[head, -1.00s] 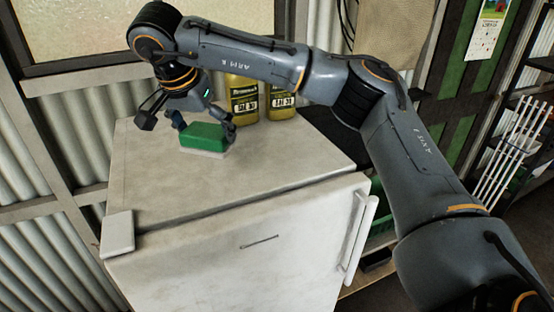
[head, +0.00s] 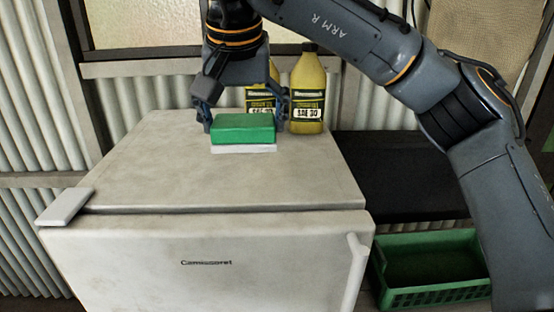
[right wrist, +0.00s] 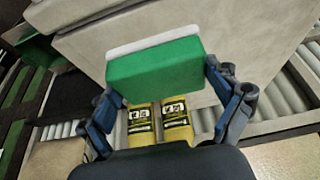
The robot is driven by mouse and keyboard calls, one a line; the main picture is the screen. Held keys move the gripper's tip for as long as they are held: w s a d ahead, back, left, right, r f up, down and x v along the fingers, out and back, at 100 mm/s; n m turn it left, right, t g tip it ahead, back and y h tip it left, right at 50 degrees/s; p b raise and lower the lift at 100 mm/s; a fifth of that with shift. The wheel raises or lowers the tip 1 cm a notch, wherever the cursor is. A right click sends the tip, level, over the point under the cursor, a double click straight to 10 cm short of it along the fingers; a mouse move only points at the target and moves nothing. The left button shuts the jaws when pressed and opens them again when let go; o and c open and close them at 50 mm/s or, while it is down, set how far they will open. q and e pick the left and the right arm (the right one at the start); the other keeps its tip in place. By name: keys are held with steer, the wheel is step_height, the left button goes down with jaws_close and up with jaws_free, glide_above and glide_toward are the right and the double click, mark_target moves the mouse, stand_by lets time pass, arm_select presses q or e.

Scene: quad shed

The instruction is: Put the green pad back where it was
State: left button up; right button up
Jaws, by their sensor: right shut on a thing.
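The green pad (head: 243,129) is a green block with a white layer underneath, at the back of the white fridge top (head: 150,165). My right gripper (head: 244,122) is shut on the green pad, with one finger at each end. In the right wrist view the pad (right wrist: 155,68) sits between the two fingertips (right wrist: 160,82). Its white layer faces the fridge top; whether it touches the surface or hovers just above it I cannot tell. My left gripper is not in view.
Two yellow bottles (head: 308,95) stand behind the pad at the back, close to my right gripper. A white hinge cover (head: 64,206) is at the front left corner of the fridge. A green crate (head: 430,270) sits low at the right. The front of the fridge top is clear.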

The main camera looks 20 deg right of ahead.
steer(key=w+d+f+p, duration=0.1)
steer(key=w+d+f, duration=0.2)
steer(key=w+d+f+p, duration=0.2)
steer(key=w+d+f, duration=0.1)
steer(key=shift+w+d+f, duration=0.2)
steer(key=shift+w+f, duration=0.15)
steer(key=shift+f, duration=0.05)
steer(key=shift+w+f, duration=0.1)
steer(key=shift+f, duration=0.05)
steer(key=shift+w+d+f, duration=0.1)
steer(key=shift+w+f, duration=0.05)
steer(key=shift+f, duration=0.05)
steer(key=f, duration=0.1)
steer(key=f+p, duration=0.1)
steer(key=f, duration=0.1)
steer(key=shift+w+d+f, duration=0.2)
steer(key=shift+d+f, duration=0.05)
steer(key=shift+f, duration=0.1)
steer(key=shift+a+f, duration=0.1)
steer(key=o, duration=0.7)
steer(key=shift+f, duration=0.1)
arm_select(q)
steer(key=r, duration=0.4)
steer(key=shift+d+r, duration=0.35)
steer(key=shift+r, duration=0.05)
arm_select(e)
steer(key=shift+o, duration=0.7)
